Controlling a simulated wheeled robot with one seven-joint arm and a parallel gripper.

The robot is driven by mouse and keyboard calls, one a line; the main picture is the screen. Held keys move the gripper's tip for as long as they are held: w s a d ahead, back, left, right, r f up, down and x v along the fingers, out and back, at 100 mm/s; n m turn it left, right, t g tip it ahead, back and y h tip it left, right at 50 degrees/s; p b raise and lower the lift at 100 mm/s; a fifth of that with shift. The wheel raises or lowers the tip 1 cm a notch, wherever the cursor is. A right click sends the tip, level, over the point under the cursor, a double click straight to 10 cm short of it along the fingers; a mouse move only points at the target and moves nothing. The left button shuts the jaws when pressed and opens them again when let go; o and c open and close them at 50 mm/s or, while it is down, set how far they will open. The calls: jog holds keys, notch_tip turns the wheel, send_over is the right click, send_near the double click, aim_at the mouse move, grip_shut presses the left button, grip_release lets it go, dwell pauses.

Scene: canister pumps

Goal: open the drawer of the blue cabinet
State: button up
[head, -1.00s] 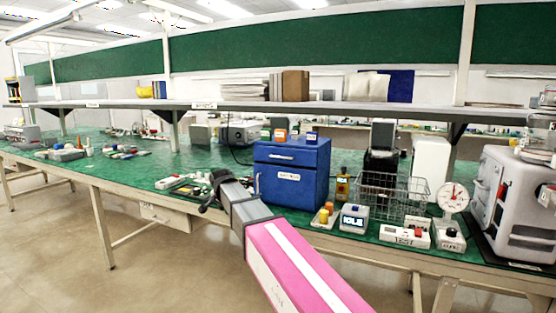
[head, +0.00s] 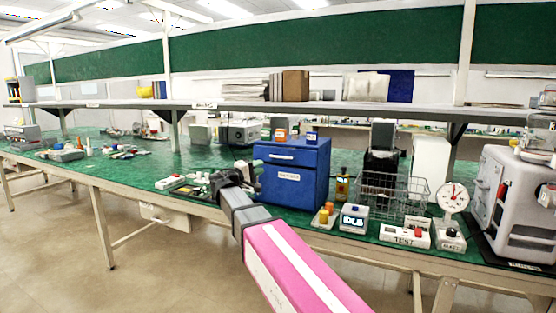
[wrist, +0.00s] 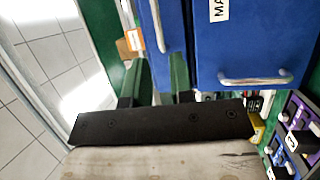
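The blue cabinet (head: 309,185) stands on the green bench, with a shut drawer (head: 262,152) above a labelled lower front. The drawer's silver bar handle (head: 281,157) is in plain view; it also shows in the wrist view (wrist: 159,27). The lower front's handle (wrist: 255,81) shows at the right of the wrist view. My gripper (head: 240,170) is at the cabinet's front left, close to the drawer front. In the wrist view its two fingers (wrist: 160,72) are apart with nothing between them. The drawer handle lies just beyond the fingertips, roughly in line with the gap; I see no contact.
Small boxes sit on top of the cabinet, including an orange one (head: 281,134). A bottle (head: 342,184), a wire basket (head: 392,192) and small devices stand to its right. Loose items (head: 172,182) lie left of my gripper. The floor in front is clear.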

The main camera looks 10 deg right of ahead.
send_near(291, 151)
jog(key=w+d, duration=0.1)
jog(key=w, duration=0.2)
jog(key=w+d+f, duration=0.1)
jog(key=w, duration=0.1)
jog(key=shift+d, duration=0.35)
grip_shut()
